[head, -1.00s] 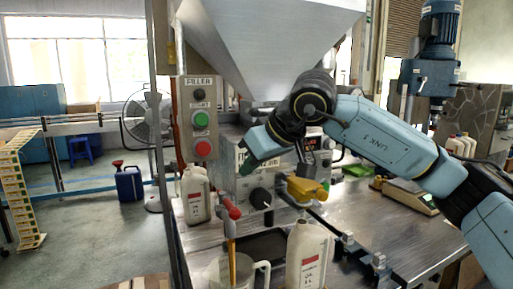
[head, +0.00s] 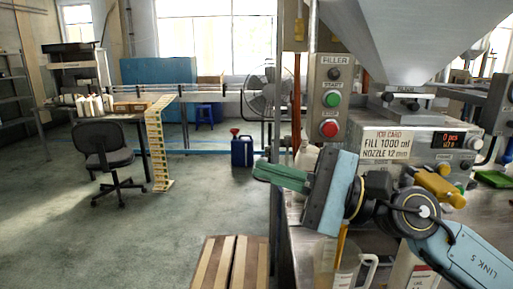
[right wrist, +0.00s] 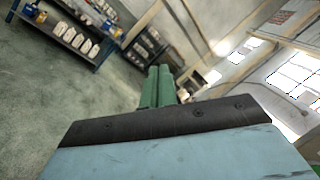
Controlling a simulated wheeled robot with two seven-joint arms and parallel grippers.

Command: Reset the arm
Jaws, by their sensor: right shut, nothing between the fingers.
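My right arm comes in from the lower right of the head view, and its blue and black wrist stands in front of the filler's bench. My right gripper (head: 258,170) points left, with its green fingers shut and empty, beside the lower end of the filler's button panel. In the right wrist view the two green fingers (right wrist: 157,85) lie side by side with nothing between them and point out over the room. My left gripper is in neither view.
The filler panel (head: 331,72) has a green and a red button. A clear jug (head: 337,268) and a white bottle (head: 408,272) stand partly hidden below my wrist. A slatted pallet (head: 230,262) lies on the floor. Open floor spreads left.

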